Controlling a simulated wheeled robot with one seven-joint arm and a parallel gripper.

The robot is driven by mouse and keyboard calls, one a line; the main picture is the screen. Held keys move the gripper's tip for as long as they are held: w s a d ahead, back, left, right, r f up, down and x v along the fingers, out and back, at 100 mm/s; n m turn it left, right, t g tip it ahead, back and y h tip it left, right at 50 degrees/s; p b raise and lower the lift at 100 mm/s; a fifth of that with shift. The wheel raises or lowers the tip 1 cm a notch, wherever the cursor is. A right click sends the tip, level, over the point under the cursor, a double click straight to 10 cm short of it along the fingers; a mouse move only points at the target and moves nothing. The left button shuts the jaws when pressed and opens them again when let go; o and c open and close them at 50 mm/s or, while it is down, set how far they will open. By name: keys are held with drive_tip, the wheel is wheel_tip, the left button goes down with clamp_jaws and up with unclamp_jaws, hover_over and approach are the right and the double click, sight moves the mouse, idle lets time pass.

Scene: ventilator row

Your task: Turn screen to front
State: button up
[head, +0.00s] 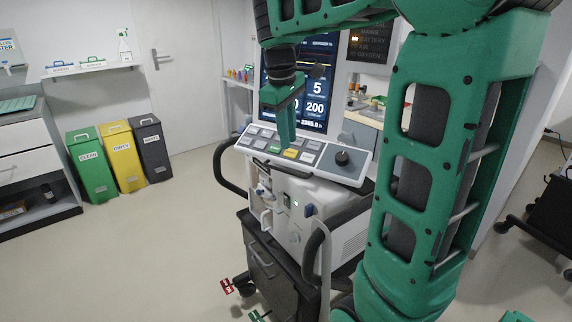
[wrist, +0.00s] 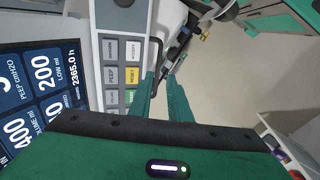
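The ventilator's screen (head: 318,88) is lit, with blue number tiles, and stands upright above the keypad panel (head: 305,155). Its face shows to the head camera, partly hidden by my arm. In the wrist view the screen (wrist: 50,95) fills the left side, with the keypad panel (wrist: 118,60) beside it. My gripper (head: 287,138) points down in front of the screen, over the keypad. In the wrist view its two green fingers (wrist: 160,80) stand apart, with nothing seen held between them. Whether they touch the panel I cannot tell.
The ventilator's cart (head: 275,270) stands on wheels, with a dark handle (head: 228,165) at its left. Green, yellow and dark bins (head: 122,155) stand by the far wall. A counter with drawers (head: 30,150) is at the left. The floor (head: 150,255) at front left is clear.

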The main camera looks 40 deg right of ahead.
sight(290, 173)
drive_tip(key=f, duration=0.3)
drive_tip(key=w+d+f, duration=0.1)
drive_tip(key=f, duration=0.3)
drive_tip(key=d+f, duration=0.1)
drive_tip(key=f, duration=0.2)
drive_tip(key=shift+w+f, duration=0.15)
drive_tip(key=shift+f, duration=0.1)
clamp_jaws()
